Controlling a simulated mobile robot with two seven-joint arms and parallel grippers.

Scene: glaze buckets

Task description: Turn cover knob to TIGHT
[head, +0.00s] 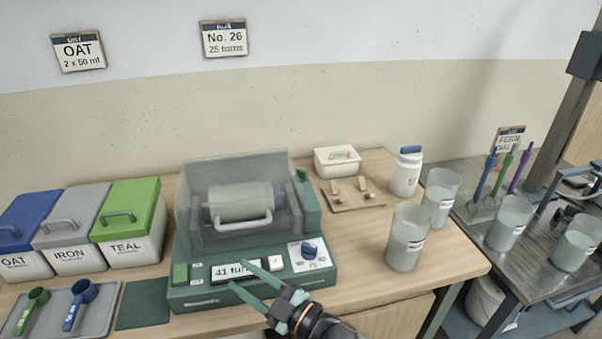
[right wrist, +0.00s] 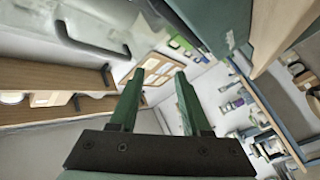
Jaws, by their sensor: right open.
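The green machine (head: 190,296) stands on the wooden table with a clear cover (head: 240,165) over a pale drum (head: 236,201). A blue knob (head: 310,250) sits on a white dial plate at the right of its front panel; the dial marks are too small to read. A small green part (head: 301,175) shows at the cover's right side; I cannot tell if it is a knob. My right gripper (head: 241,275) is open and empty before the panel, left of the blue knob and apart from it. Its two green fingers also show in the right wrist view (right wrist: 159,72). My left gripper is not in view.
The display (head: 236,271) reads 41 turns, partly behind my fingers. Lidded bins (head: 128,222) stand left, with scoops on a grey tray (head: 108,298). Translucent beakers (head: 407,240) and a white jar (head: 406,174) stand right. Some tabletop right of the machine is clear.

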